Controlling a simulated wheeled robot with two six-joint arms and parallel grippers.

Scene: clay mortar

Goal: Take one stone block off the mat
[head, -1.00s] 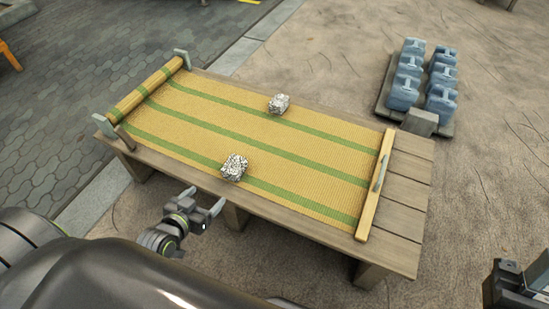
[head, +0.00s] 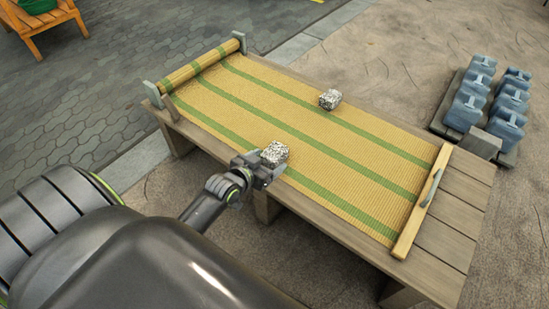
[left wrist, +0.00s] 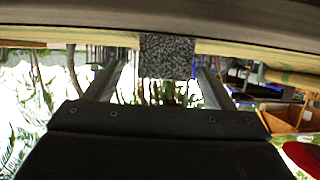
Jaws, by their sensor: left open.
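A yellow mat with green stripes (head: 300,135) lies along a low wooden table. Two speckled black-and-white stone blocks are on it: a near block (head: 275,153) by the mat's front edge and a far block (head: 330,99) nearer the back edge. My left gripper (head: 263,167) is open at the near block, its fingers reaching in from the front. In the left wrist view the near block (left wrist: 167,56) shows between the two spread fingers, with a gap on each side. My right gripper is out of view.
The mat is rolled at its left end (head: 205,62), and a wooden bar with a handle (head: 422,200) lies across its right end. The bare table boards (head: 455,215) are clear. Several blue-grey jugs (head: 468,108) stand on the ground at the right.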

